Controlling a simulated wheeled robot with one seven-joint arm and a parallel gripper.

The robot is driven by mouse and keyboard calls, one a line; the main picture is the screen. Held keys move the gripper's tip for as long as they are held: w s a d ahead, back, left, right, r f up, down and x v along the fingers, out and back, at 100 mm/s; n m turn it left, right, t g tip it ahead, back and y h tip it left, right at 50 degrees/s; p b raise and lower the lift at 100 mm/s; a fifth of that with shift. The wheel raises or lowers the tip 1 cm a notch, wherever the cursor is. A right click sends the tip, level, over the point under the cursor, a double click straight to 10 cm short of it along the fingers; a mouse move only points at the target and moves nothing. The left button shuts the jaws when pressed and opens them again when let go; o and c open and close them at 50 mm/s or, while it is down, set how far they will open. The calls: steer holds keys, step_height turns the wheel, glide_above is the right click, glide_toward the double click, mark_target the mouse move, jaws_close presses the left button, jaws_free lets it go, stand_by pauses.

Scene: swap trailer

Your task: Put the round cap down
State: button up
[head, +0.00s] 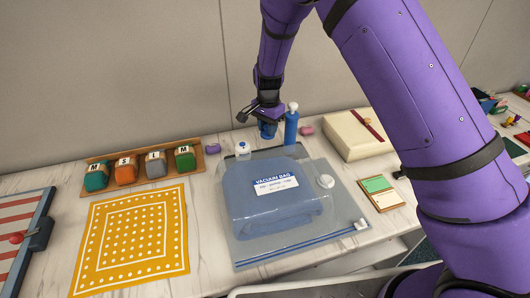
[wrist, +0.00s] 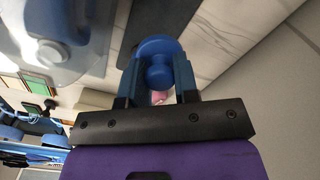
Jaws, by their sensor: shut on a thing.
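My gripper (head: 267,118) is shut on a blue round cap (head: 268,130) at the back of the counter, just left of the blue pump bottle. In the wrist view my gripper (wrist: 157,80) has a finger on each side of the cap's knob (wrist: 158,72), with the round disc beyond it. I cannot tell whether the cap touches the counter.
A blue pump bottle (head: 291,127) stands close right of my gripper. A small clear bottle (head: 243,151) stands to its left. A pink lump (head: 304,130) and a cream box (head: 352,138) are right. A wooden tray (head: 143,154) of labelled rolls and a yellow cloth (head: 92,266) are left.

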steer(key=shift+a+f, duration=0.15)
steer(key=shift+f, duration=0.25)
steer(key=shift+w+f, duration=0.1)
steer(key=shift+f, duration=4.65)
steer(key=shift+f, duration=0.15)
steer(key=o, duration=0.9)
step_height(320, 180, up, 12)
steer(key=shift+r, duration=0.15)
